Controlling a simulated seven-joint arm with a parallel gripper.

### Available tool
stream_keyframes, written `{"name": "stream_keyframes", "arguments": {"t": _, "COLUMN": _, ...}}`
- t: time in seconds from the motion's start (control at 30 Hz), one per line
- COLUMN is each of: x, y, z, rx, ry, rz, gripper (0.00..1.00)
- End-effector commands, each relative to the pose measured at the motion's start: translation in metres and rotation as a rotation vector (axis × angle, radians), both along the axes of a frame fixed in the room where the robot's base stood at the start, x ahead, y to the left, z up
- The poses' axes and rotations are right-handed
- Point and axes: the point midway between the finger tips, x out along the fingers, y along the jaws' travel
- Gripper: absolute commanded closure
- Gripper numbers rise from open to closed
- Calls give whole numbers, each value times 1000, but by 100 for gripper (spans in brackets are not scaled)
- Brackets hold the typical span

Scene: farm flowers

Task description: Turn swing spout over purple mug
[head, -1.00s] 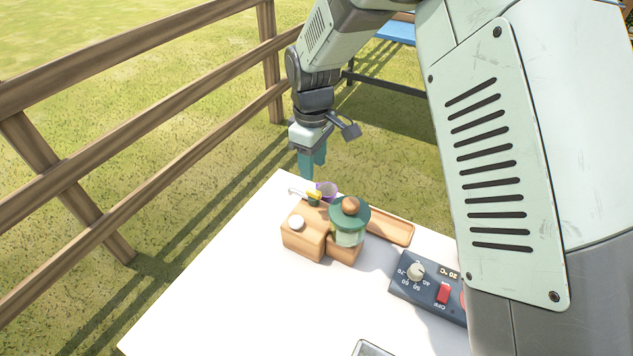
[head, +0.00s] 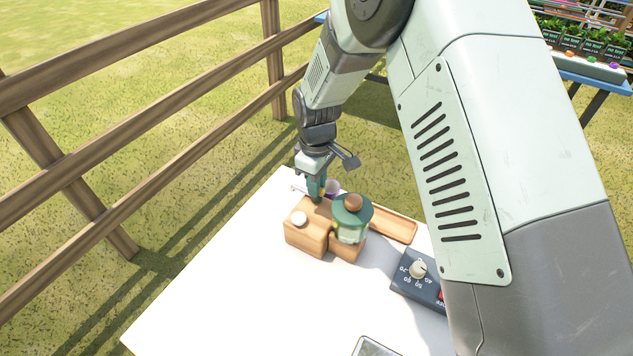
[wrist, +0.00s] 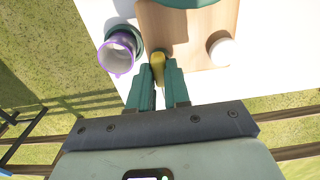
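My gripper (wrist: 158,78) is low over the back end of the wooden dispenser, its teal fingers a narrow gap apart. In the wrist view the yellow part of the swing spout (wrist: 157,60) lies between the fingertips; whether both fingers touch it is hard to tell. The purple mug (wrist: 118,53) stands left of the fingers in the wrist view, upright and empty, with a dark green round piece beside its rim. In the head view the mug (head: 333,187) is partly hidden behind my gripper (head: 316,196), and the spout is mostly covered.
The wooden block (head: 305,236) has a white knob (head: 299,218). A green-lidded jar (head: 351,217) stands beside it. A wooden tray (head: 396,229) and a dark control box (head: 417,272) are to the right. The white table (head: 215,300) is clear at front left.

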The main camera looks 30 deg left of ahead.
Motion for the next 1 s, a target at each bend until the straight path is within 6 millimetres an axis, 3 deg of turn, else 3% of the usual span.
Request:
{"name": "stream_keyframes", "arguments": {"t": 0.1, "x": 0, "y": 0, "z": 0, "rx": 0, "ry": 0, "rz": 0, "gripper": 100}}
{"name": "stream_keyframes", "arguments": {"t": 0.63, "x": 0, "y": 0, "z": 0, "rx": 0, "ry": 0, "rz": -35, "gripper": 100}}
{"name": "stream_keyframes", "arguments": {"t": 1.0, "x": 0, "y": -1, "z": 0, "rx": -2, "ry": 1, "rz": -281, "gripper": 100}}
